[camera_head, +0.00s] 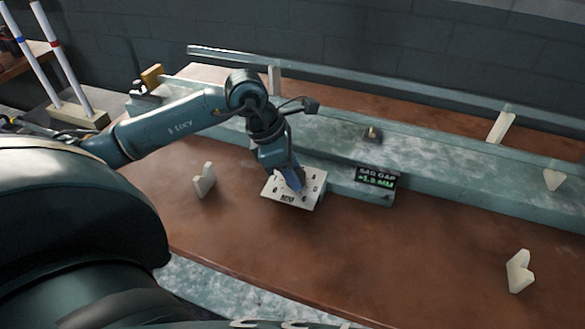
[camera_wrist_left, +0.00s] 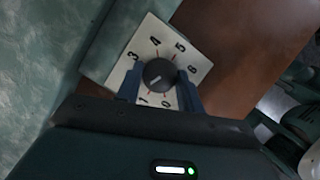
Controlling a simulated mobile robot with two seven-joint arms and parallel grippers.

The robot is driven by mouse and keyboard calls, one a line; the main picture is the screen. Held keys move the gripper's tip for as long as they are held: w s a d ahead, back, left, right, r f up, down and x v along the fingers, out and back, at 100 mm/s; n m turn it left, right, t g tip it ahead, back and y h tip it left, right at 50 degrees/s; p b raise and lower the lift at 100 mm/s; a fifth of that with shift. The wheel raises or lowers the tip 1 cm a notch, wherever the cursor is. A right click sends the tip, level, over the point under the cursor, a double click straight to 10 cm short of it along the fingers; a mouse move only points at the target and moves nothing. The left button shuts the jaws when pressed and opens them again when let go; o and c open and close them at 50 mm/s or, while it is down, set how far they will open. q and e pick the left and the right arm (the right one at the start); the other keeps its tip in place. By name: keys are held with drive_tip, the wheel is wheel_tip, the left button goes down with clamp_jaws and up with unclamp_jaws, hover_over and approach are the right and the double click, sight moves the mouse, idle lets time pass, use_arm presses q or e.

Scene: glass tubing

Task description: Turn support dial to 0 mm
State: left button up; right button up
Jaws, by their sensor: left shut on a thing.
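The support dial is a dark round knob (camera_wrist_left: 158,73) on a tilted white plate (camera_wrist_left: 150,32) with printed digits, among them 0, 1, 3, 4 and 5. A short pale pointer mark shows on the knob; the exact value it points to is hard to read. In the head view the plate (camera_head: 275,189) stands at the table's middle, in front of the pale green beam. My left gripper (camera_head: 297,183) comes down on it from above. In the left wrist view the left gripper's blue fingers (camera_wrist_left: 161,88) are shut on the knob, one on each side. My right gripper is not in view.
A small display (camera_head: 376,178) reads "SAG GAP" with a value near +1.9 mm, its digits blurred. Cream V-shaped supports stand on the table at left (camera_head: 204,181) and right (camera_head: 519,271). A long glass tube (camera_head: 350,72) lies along the back. The brown table's front is clear.

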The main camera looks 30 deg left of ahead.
use_arm(q)
drive_tip(key=shift+c, duration=1.4)
